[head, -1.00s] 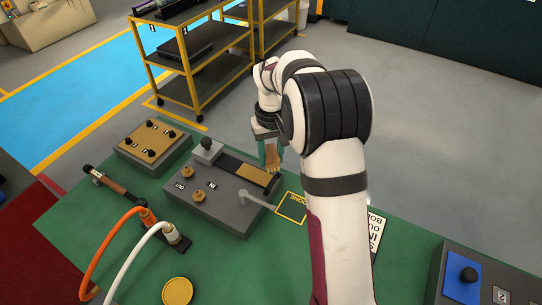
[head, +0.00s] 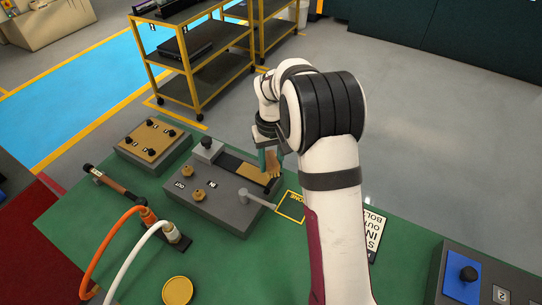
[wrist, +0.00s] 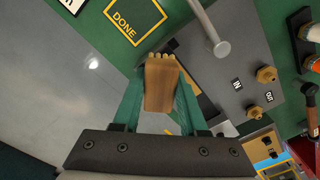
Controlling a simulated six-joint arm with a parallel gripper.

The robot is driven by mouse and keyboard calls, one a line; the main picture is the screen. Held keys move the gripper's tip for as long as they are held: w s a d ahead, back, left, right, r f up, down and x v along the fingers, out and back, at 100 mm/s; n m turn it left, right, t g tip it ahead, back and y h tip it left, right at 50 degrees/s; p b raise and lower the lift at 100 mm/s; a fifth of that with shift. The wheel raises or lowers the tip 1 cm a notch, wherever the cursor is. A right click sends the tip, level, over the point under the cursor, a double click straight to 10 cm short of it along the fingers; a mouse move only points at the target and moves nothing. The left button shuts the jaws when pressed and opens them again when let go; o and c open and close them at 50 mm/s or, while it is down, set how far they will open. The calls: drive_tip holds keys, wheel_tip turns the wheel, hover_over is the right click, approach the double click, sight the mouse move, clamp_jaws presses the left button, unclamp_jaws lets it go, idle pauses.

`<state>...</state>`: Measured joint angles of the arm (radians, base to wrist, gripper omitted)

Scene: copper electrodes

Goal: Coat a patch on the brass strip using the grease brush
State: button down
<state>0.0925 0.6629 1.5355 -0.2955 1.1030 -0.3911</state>
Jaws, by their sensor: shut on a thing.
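My gripper (head: 268,160) is shut on the grease brush (head: 273,169), which has a brown wooden body and a pale bristle end. In the wrist view the brush (wrist: 160,88) sits between the green fingers, its bristle end pointing away from the gripper. The brass strip (head: 253,172) lies in a dark slot on top of the grey fixture (head: 225,215). The bristle end is over the right end of the strip. I cannot tell whether it touches. The brush and fingers hide part of the strip.
A grey lever (head: 258,198) sticks out of the fixture's front right, close to the brush. A yellow DONE outline (head: 290,207) is on the green table to the right. A board with black knobs (head: 150,140) stands at the left. Orange (head: 92,245) and white cables loop in front.

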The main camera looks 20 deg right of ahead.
sight(271, 181)
drive_tip(key=shift+f, duration=1.95)
drive_tip(key=shift+w+a+f, duration=0.25)
drive_tip(key=shift+w+f, duration=0.05)
drive_tip(key=shift+f, duration=0.4)
drive_tip(key=shift+w+a+f, duration=0.1)
drive_tip(key=shift+w+a, duration=3.35)
drive_tip(key=shift+s+d, duration=3.75)
drive_tip(key=shift+r, duration=4.15)
